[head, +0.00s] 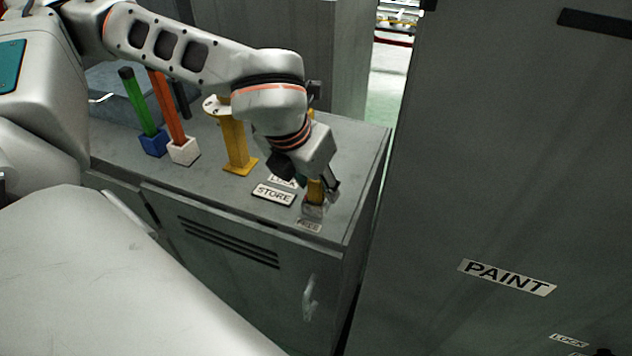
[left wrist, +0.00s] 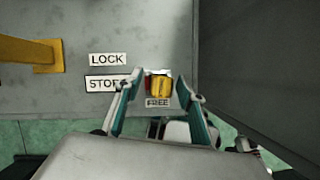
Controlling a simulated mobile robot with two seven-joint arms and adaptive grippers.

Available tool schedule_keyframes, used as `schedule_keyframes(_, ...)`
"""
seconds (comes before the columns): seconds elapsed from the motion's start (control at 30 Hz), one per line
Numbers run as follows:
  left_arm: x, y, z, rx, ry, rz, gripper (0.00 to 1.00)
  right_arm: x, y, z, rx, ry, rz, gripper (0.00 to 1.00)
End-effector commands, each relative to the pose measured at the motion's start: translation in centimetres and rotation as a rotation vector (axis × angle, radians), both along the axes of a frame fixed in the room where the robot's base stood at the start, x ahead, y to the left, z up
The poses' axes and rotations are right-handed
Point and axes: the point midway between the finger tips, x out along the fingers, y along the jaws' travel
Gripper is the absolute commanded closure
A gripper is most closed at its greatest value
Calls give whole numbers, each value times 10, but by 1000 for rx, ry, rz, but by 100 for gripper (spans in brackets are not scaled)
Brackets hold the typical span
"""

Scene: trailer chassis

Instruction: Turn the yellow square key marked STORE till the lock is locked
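The yellow key (head: 316,191) stands in a small pale lock block (head: 313,211) near the front right corner of the grey cabinet top. My left gripper (head: 325,188) points down at it. In the left wrist view the yellow key (left wrist: 160,86) lies between the two fingers of my left gripper (left wrist: 159,80), with a visible gap on each side, so the gripper is open around it. The STORE plate (head: 274,195) lies left of the key. The LOCK label (left wrist: 107,59) is behind that plate, and the FREE label (left wrist: 157,103) is in front of the key. My right gripper is not in view.
A yellow post with a flat top (head: 236,150) stands left of the lock. A green bar in a blue block (head: 153,144) and an orange bar in a white block (head: 184,151) stand farther left. A tall grey cabinet marked PAINT (head: 507,277) rises close on the right.

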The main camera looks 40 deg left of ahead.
Motion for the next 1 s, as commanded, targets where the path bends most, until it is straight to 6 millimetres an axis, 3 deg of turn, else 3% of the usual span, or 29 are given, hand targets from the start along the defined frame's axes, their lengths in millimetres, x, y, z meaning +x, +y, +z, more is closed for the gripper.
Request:
schedule_keyframes(0.17, 1, 0, 8, -1, -3, 2, 61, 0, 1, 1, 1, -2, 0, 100)
schedule_keyframes(0.63, 1, 0, 86, 0, -3, 1, 61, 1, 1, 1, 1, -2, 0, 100)
schedule_keyframes(1.0, 0, 0, 101, 0, 0, 0, 61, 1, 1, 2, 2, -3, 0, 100)
